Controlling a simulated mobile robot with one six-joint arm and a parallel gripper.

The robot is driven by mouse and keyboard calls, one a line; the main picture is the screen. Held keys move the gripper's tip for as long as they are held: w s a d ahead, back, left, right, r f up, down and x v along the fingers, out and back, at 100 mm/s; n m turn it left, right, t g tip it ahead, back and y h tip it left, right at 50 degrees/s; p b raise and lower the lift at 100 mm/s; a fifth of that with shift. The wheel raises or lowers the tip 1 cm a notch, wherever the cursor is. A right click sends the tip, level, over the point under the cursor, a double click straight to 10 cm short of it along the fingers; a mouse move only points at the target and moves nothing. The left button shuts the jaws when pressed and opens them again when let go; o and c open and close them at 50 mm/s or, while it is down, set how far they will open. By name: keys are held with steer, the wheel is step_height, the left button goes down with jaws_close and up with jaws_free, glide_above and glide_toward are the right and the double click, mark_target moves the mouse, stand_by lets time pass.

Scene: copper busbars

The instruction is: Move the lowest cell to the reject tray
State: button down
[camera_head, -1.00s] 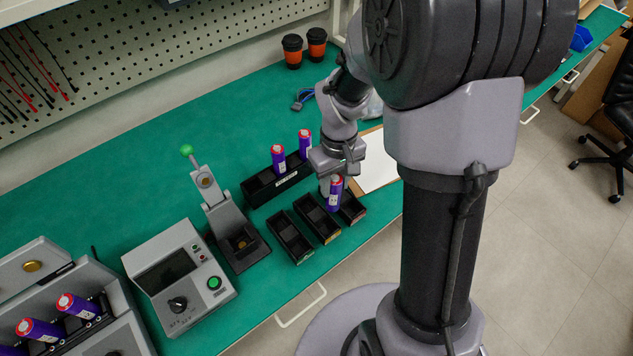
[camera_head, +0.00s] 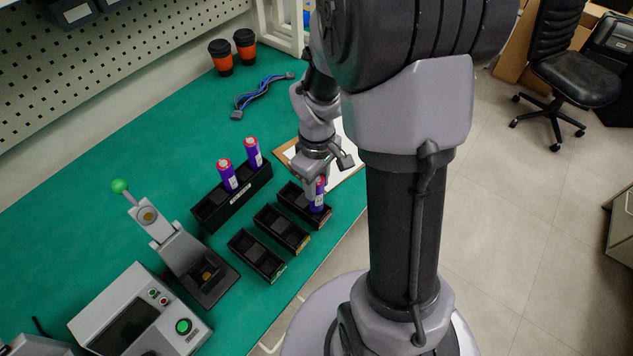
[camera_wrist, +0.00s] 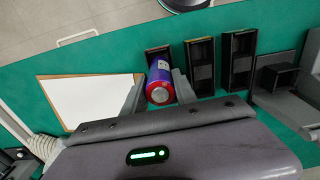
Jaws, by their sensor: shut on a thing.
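My gripper (camera_head: 315,184) is shut on a purple cell with a red end (camera_head: 318,196). In the wrist view the cell (camera_wrist: 161,82) sits between my two fingers (camera_wrist: 158,92). The cell is upright at the rightmost small black tray (camera_head: 292,193), which is the leftmost one in the wrist view (camera_wrist: 158,52). Its lower end looks inside or just over that tray; I cannot tell if it touches the floor. Two other purple cells (camera_head: 228,177) (camera_head: 253,154) stand in the long black rack (camera_head: 240,202). I cannot read which tray is for rejects.
The middle tray (camera_head: 282,230) and left tray (camera_head: 257,256) look empty. A lever fixture (camera_head: 180,255) and a grey meter box (camera_head: 135,318) stand to the left. A clipboard (camera_head: 350,150) lies behind my gripper. Two cups (camera_head: 233,55) and a blue cable (camera_head: 262,95) are at the back.

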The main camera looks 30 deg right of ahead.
steer(key=shift+f+b, duration=1.2)
steer(key=shift+f, duration=0.25)
steer(key=shift+f, duration=0.3)
steer(key=shift+f+b, duration=0.3)
steer(key=shift+b, duration=0.05)
steer(key=shift+f, duration=0.25)
steer(key=c, duration=0.9)
jaws_free()
